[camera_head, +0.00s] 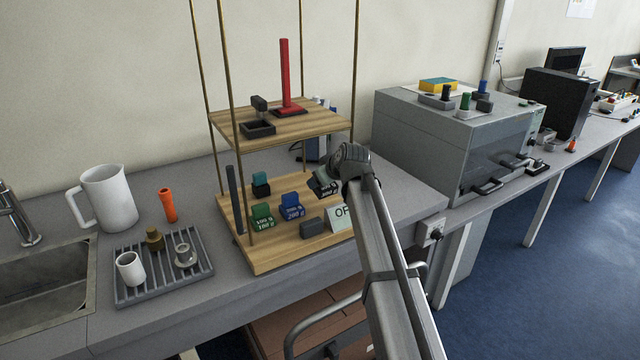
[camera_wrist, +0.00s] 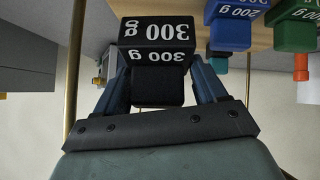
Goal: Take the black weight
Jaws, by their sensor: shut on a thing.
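The black weight (camera_wrist: 158,32), marked 300 g, fills the upper middle of the wrist view, where the picture is upside down. My gripper (camera_wrist: 158,72) is shut on it, with one blue-grey finger on each side of its narrower part. In the head view the black weight (camera_head: 325,188) shows at the right of the lower wooden shelf, partly hidden by my gripper (camera_head: 342,168). I cannot tell whether its base touches the shelf.
Blue (camera_head: 291,207) and green (camera_head: 262,217) weights stand left of it, with a teal-topped one behind. A dark block (camera_head: 312,228) and a white sign (camera_head: 340,217) sit in front. Brass rods (camera_head: 230,100) and the upper shelf (camera_head: 325,122) border the space.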

